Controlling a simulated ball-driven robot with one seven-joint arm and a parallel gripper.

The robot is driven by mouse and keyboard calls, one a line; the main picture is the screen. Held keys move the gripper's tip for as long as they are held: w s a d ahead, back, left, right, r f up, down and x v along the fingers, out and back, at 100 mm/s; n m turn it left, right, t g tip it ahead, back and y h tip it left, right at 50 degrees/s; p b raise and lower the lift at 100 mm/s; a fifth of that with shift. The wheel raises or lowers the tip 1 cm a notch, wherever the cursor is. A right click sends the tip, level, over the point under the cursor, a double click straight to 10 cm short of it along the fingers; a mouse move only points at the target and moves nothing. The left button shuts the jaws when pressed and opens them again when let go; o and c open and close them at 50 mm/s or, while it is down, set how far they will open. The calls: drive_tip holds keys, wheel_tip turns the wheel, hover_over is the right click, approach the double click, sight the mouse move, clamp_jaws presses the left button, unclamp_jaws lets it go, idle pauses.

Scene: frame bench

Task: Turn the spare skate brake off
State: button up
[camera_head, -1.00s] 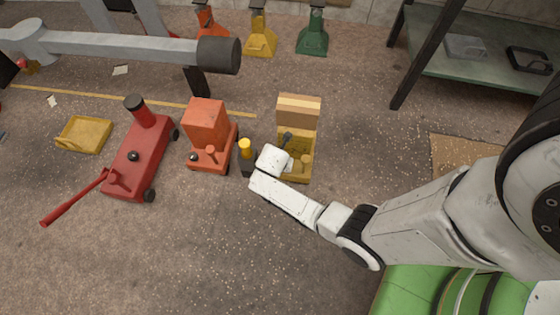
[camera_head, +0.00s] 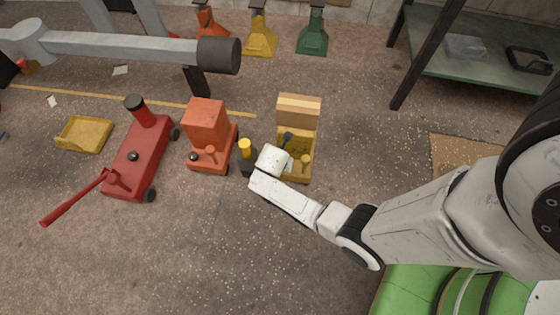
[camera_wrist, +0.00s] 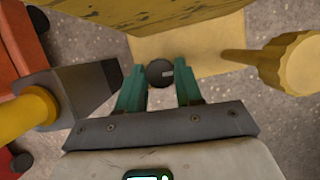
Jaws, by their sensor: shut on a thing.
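The yellow skate (camera_head: 297,176) stands on the floor at the picture's middle, with a wooden-looking block (camera_head: 298,108) at its back. A round dark knob (camera_wrist: 159,71) with a small pale mark, apparently its brake, shows in the wrist view. My gripper (camera_wrist: 159,85) has its teal fingers on both sides of this knob and is shut on it. In the head view my gripper's white body covers part of the skate's left side. A yellow knob on a stem (camera_wrist: 298,64) is right of my fingers. I cannot read the brake's setting.
Close left of my gripper stands a dark wedge (camera_wrist: 92,92) with a yellow cylinder (camera_head: 245,147). Farther left are an orange skate (camera_head: 207,125) and a red jack (camera_head: 138,160). A shelf (camera_head: 480,65) stands at back right. Floor in front is clear.

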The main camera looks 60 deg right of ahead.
drive_tip(key=shift+w+r+m+g, duration=0.15)
drive_tip(key=shift+m+g, duration=0.25)
drive_tip(key=shift+m, duration=0.6)
drive_tip(key=m+g, duration=0.1)
drive_tip(key=m, duration=0.2)
drive_tip(key=shift+w+m+p, duration=0.1)
drive_tip(key=shift+m+p, duration=0.2)
drive_tip(key=shift+p, duration=0.1)
drive_tip(key=m+g, duration=0.1)
drive_tip(key=m, duration=0.2)
drive_tip(key=m+g+y+b, duration=0.1)
drive_tip(key=m, duration=0.2)
drive_tip(key=shift+m+g, duration=0.3)
drive_tip(key=shift+w, duration=0.1)
drive_tip(key=o, duration=1)
drive_tip(key=shift+o, duration=0.2)
drive_tip(key=p+v, duration=0.6)
drive_tip(key=v, duration=0.4)
drive_tip(key=shift+r+p, duration=0.25)
drive_tip(key=shift+p, duration=0.05)
